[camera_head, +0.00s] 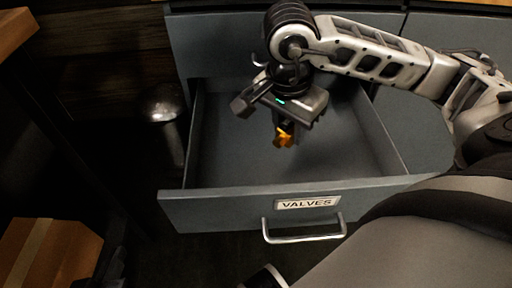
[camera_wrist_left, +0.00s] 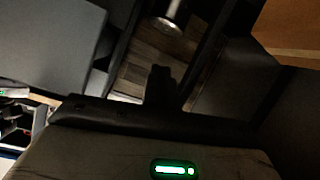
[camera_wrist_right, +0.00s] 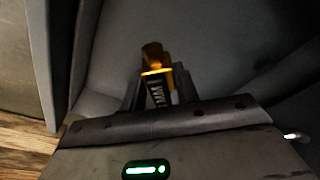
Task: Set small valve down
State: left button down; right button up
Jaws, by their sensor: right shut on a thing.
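The small valve (camera_head: 284,137) is orange-yellow and hangs below my right gripper (camera_head: 283,124) inside the open drawer. In the right wrist view the valve (camera_wrist_right: 154,62) stands between the two fingers of my right gripper (camera_wrist_right: 158,88), which is shut on it. The valve appears held above the drawer floor; the exact gap is hard to tell. The drawer (camera_head: 300,205) is grey, pulled out and labelled VALVES. My left gripper (camera_wrist_left: 162,75) shows dark in the left wrist view, its fingers together with nothing between them. In the head view I cannot clearly make it out.
The drawer handle (camera_head: 304,232) is on its front face. The drawer floor around the valve looks bare. A cardboard box (camera_head: 50,255) is at the lower left, and a metal rounded object (camera_head: 165,105) stands left of the drawer. A wooden edge (camera_head: 15,32) is at the upper left.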

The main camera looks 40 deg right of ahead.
jog(key=b, duration=0.2)
send_over(256, 164)
jog(key=f, duration=0.6)
jog(key=shift+s+a, duration=0.1)
jog(key=shift+s, duration=0.2)
jog(key=f, duration=0.1)
jog(key=f+b, duration=0.1)
jog(key=f, duration=0.1)
jog(key=shift+w+a+f, duration=0.15)
jog(key=shift+a+f, duration=0.05)
jog(key=shift+f, duration=0.4)
jog(key=o, duration=1.1)
jog(key=shift+r, duration=0.1)
jog(key=shift+c, duration=0.2)
pick_arm(q)
jog(key=shift+w+d+r+n+t+h, duration=0.15)
jog(key=shift+d+r+t+h, duration=0.15)
jog(key=shift+r, duration=0.2)
jog(key=shift+d+r+n+t+h, duration=0.15)
jog(key=shift+d+r+t+h, duration=0.05)
jog(key=shift+r+t+h, duration=0.25)
